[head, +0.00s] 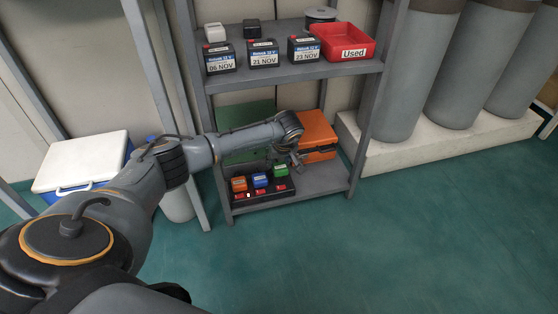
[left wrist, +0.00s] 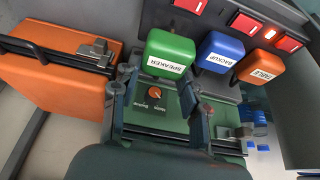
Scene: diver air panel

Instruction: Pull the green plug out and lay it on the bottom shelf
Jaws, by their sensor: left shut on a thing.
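The green plug (left wrist: 167,53), labelled SPEAKER, stands at the end of a dark power strip (head: 262,193) on the bottom shelf (head: 325,178). It also shows in the head view (head: 281,170), a little higher than its neighbours. My left gripper (left wrist: 160,75) is shut on the green plug, one finger at each side; in the head view the gripper (head: 291,162) is just above it. I cannot tell whether the plug is still seated. A blue plug (left wrist: 219,52), labelled BACKUP, and an orange plug (left wrist: 262,67), labelled TABLE, stand beside it. My right gripper is not in view.
An orange case (head: 318,136) stands behind and right of the gripper, and a green case (head: 245,122) behind my arm. The upper shelf (head: 290,73) holds batteries and a red tray (head: 343,37). The bottom shelf's front right is bare.

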